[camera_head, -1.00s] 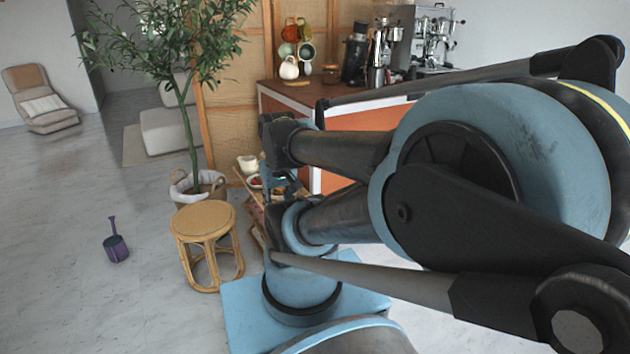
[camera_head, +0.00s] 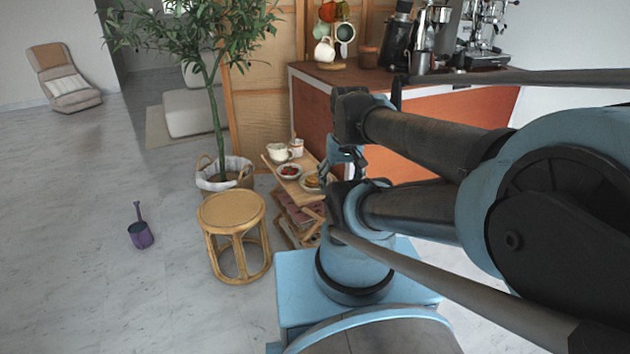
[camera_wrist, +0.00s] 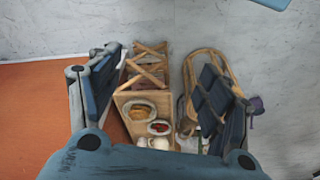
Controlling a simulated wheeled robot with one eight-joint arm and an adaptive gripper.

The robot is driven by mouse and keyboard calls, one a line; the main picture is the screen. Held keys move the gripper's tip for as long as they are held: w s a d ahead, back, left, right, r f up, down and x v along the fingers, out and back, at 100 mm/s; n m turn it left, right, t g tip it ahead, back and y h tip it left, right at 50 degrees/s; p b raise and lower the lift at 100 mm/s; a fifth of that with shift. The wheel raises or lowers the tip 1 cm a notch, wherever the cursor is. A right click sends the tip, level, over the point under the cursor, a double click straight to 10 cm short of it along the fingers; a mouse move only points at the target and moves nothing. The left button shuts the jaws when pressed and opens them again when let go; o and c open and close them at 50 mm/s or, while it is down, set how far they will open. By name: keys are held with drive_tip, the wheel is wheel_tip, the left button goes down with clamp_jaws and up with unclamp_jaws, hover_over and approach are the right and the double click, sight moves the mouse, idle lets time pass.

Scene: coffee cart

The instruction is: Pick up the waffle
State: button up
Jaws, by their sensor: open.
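The waffle (camera_head: 312,181) is a small golden-brown piece on a white plate at the near right end of the narrow wooden cart. In the head view my arm hides part of that end. In the wrist view the waffle (camera_wrist: 138,111) lies on its plate (camera_wrist: 153,118), below and between the spread fingers. My gripper (camera_wrist: 157,95) is open and empty, some way above the cart. In the head view my gripper (camera_head: 346,157) is small and partly hidden by my arm links.
On the cart top (camera_head: 272,164) stand a bowl of red fruit (camera_head: 289,171), a white mug (camera_head: 279,153) and a white cup (camera_head: 296,147). A rattan stool (camera_head: 232,209) and a basketed plant (camera_head: 224,174) are left. An orange-fronted counter (camera_head: 430,138) stands behind.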

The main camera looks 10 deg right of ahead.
drive_tip(key=w+r+m, duration=0.3)
drive_tip(key=w+r, duration=0.2)
drive_tip(key=w, duration=0.5)
drive_tip(key=m+g, duration=0.2)
drive_tip(key=m, duration=0.7)
hover_over(316, 176)
drive_tip(key=f, duration=2.4)
drive_tip(key=shift+w+d+f, duration=0.15)
drive_tip(key=shift+w+d, duration=0.1)
drive_tip(key=shift+w, duration=0.15)
drive_tip(key=shift+s+a+f, duration=0.1)
drive_tip(key=shift+s+f, duration=0.1)
drive_tip(key=shift+f, duration=1.2)
drive_tip(key=shift+s+a+f, duration=0.1)
drive_tip(key=shift+s+f, duration=0.1)
drive_tip(key=shift+f, duration=1.2)
drive_tip(key=c, duration=1.1)
